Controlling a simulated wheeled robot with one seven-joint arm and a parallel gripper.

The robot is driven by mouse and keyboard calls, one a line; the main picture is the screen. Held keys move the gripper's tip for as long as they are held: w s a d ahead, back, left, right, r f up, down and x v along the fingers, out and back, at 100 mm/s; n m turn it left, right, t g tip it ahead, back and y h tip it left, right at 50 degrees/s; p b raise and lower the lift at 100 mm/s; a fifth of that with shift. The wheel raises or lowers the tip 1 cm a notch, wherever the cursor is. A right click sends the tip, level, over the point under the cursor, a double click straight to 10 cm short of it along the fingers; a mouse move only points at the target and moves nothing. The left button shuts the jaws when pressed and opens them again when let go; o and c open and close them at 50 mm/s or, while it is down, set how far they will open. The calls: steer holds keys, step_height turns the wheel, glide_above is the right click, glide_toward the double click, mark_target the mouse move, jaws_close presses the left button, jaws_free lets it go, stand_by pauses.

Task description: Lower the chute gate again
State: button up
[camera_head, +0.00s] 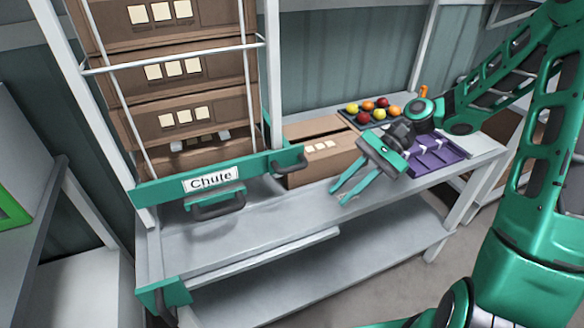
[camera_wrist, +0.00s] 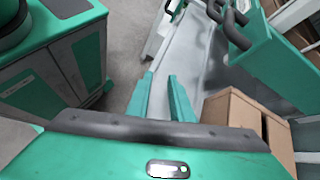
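The chute's green crossbar (camera_head: 150,192) bears a white "Chute" sign (camera_head: 211,179) and runs across the front of the chute, above the table. A dark handle (camera_head: 218,209) hangs on a green piece below the sign, and another dark handle (camera_head: 291,165) is at the bar's right end. I cannot tell which part is the gate itself. My gripper (camera_head: 339,196) is open and empty, low over the table, to the right of the handles and apart from them. Its open fingers also show in the wrist view (camera_wrist: 160,80), with a green panel (camera_wrist: 280,55) and dark handles at the upper right.
Brown cartons (camera_head: 165,80) are stacked in the chute frame. A carton (camera_head: 322,158) stands on the table (camera_head: 290,232) close behind my gripper. The table front is clear.

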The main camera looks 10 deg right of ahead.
mark_target(291, 170)
steer(key=w+a+r+m+g+y, duration=0.1)
steer(key=w+a+r+m+y, duration=0.2)
steer(key=r+y, duration=0.4)
steer(key=shift+n, duration=0.3)
steer(key=x, duration=0.6)
steer(key=w+x, duration=0.1)
steer(key=x, duration=0.2)
steer(key=shift+s+a+r, duration=0.2)
steer(key=shift+a+r, duration=0.05)
steer(key=shift+a, duration=0.25)
jaws_close()
